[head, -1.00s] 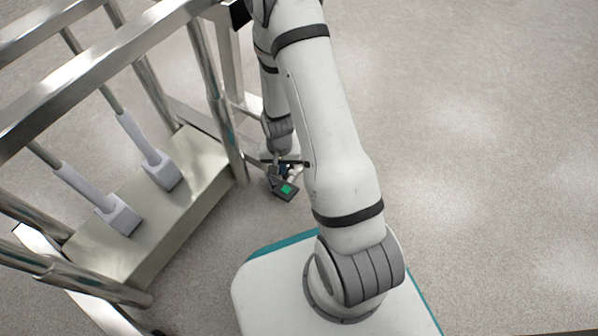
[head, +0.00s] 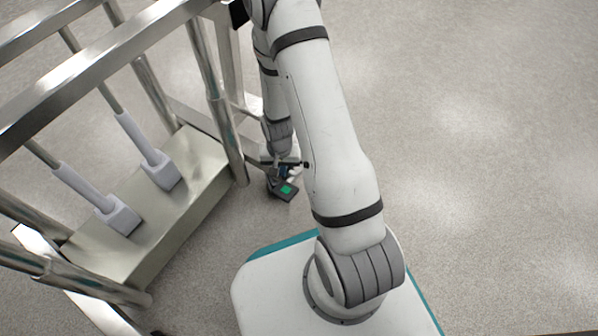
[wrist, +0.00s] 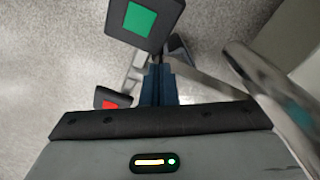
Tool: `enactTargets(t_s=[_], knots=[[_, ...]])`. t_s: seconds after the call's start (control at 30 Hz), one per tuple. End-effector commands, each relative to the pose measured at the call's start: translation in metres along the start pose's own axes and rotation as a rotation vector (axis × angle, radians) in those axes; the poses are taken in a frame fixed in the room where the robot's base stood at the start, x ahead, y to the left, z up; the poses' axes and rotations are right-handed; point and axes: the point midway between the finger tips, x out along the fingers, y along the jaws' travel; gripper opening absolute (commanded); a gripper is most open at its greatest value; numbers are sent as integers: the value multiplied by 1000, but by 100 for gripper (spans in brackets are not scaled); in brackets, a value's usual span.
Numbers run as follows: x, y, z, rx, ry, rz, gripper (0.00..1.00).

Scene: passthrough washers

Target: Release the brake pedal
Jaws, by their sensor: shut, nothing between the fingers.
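A dark pedal pad with a green square face (head: 287,189) sits low by the frame's corner leg in the head view. In the wrist view the green-faced pad (wrist: 138,20) is large at the top. A second dark pad with a red face (wrist: 112,99) lies lower left there, partly hidden by my gripper's body. My gripper (wrist: 160,62) is shut and empty, its blue fingers pointing between the two pads, close to the green one. Whether they touch is not clear. In the head view my gripper (head: 284,172) is small and partly hidden by the arm.
A metal frame with rails (head: 95,62) and upright posts stands at the left. Its low step (head: 185,215) carries two grey block-footed rods (head: 160,170). A blurred metal post (wrist: 268,82) is close on the right in the wrist view. Speckled floor (head: 480,150) is open to the right.

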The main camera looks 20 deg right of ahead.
Motion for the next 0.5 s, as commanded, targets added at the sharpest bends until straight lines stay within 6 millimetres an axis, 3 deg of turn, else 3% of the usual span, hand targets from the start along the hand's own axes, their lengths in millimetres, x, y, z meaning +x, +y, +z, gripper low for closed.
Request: enactTargets(t_s=[0.5], knots=[[-36, 0, 0, 0, 1, 0, 0]])
